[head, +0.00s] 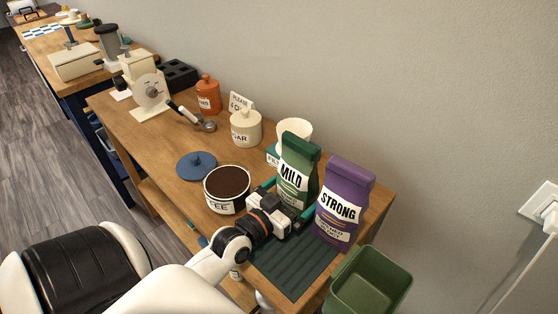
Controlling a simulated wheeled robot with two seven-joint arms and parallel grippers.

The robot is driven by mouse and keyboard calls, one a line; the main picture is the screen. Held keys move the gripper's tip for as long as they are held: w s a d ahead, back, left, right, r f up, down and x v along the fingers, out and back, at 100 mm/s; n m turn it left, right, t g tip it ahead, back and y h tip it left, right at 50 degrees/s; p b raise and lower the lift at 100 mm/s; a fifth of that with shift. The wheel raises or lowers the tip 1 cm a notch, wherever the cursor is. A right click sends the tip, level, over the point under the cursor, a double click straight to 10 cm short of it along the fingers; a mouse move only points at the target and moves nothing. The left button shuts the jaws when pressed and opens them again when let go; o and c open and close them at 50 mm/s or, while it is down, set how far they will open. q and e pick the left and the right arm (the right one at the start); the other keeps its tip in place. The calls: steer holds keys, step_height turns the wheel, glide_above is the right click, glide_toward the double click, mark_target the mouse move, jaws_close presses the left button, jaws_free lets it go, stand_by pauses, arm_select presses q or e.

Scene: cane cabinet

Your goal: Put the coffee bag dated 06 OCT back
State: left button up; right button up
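A green coffee bag labelled MILD (299,165) stands upright near the right end of the wooden counter. A purple coffee bag labelled STRONG (344,198) stands just right of it. No date is legible on either bag. My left gripper (288,202) is low at the front of the green bag, with its fingers spread to either side of the bag's lower part. I cannot tell whether the fingers press on the bag. The gripper hides the bag's base. My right gripper is not in view.
A dark ribbed mat (290,262) lies in front of the bags. An open coffee canister (227,205) stands left of my gripper, near its blue lid (197,165). A sugar jar (246,128) and white cup (294,131) stand behind. A green bin (368,283) is at the right end.

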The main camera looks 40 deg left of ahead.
arm_select(q)
steer(key=s, duration=0.7)
steer(key=s+a+b, duration=0.1)
steer(key=s, duration=0.3)
steer(key=shift+s, duration=0.15)
